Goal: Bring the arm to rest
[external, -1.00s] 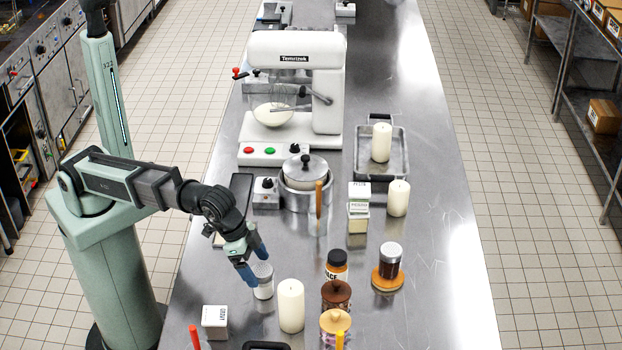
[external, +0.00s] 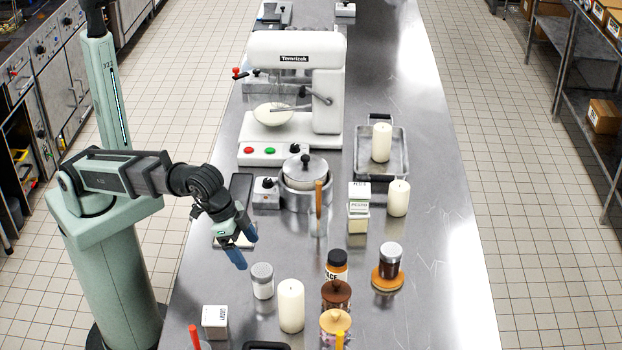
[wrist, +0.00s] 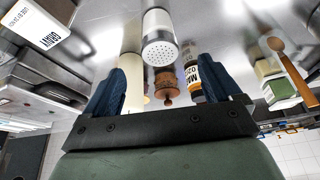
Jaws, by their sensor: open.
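My gripper (external: 244,250) is open and empty. It hangs above the left part of the steel table, a little behind and to the left of a white shaker with a grey top (external: 262,281). The shaker stands upright on the table, apart from the fingers. In the wrist view my gripper's blue fingers (wrist: 168,88) are spread, and the shaker's perforated top (wrist: 160,52) shows beyond them.
A white candle (external: 291,306), a labelled jar (external: 337,265) and a white carton (external: 215,322) stand near the shaker. Behind are a lidded pot (external: 305,187) and a white mixer (external: 295,85). The table's right side (external: 445,270) is clear.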

